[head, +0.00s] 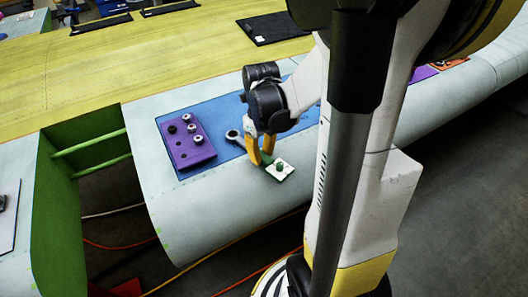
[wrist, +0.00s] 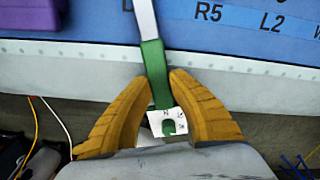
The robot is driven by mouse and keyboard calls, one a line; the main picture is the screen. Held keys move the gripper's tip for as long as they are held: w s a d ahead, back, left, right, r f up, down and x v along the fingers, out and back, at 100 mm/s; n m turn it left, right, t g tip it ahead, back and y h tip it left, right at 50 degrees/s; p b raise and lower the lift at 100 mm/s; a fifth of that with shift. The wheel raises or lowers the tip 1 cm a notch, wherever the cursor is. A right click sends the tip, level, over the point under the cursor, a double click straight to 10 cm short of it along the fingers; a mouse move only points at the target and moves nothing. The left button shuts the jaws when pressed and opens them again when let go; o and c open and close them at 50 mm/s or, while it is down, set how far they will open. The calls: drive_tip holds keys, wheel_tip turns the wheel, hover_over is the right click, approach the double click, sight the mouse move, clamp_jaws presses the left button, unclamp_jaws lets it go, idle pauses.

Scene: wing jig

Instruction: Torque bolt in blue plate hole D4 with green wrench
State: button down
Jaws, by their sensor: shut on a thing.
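My gripper (head: 261,150) has yellow fingers closed around the green handle of a wrench (wrist: 152,65). A white tag with dark marks (wrist: 167,124) sits at the handle's near end, between the fingers. The wrench's silver shaft runs up and out of the wrist view. In the head view its dark ring end (head: 234,135) shows left of the fingers, near the purple plate.
A blue mat (head: 205,112) lies on the pale wing skin, printed with labels such as R5 and L2 (wrist: 270,22). A purple plate (head: 192,156) with several bolts or holes stands on its left part. A black tray (head: 272,28) lies behind.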

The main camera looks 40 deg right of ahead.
drive_tip(key=shift+a+m, duration=1.2)
drive_tip(key=shift+a, duration=0.15)
wheel_tip(320, 180, up, 7)
drive_tip(key=p, duration=0.5)
drive_tip(key=shift+r, duration=0.1)
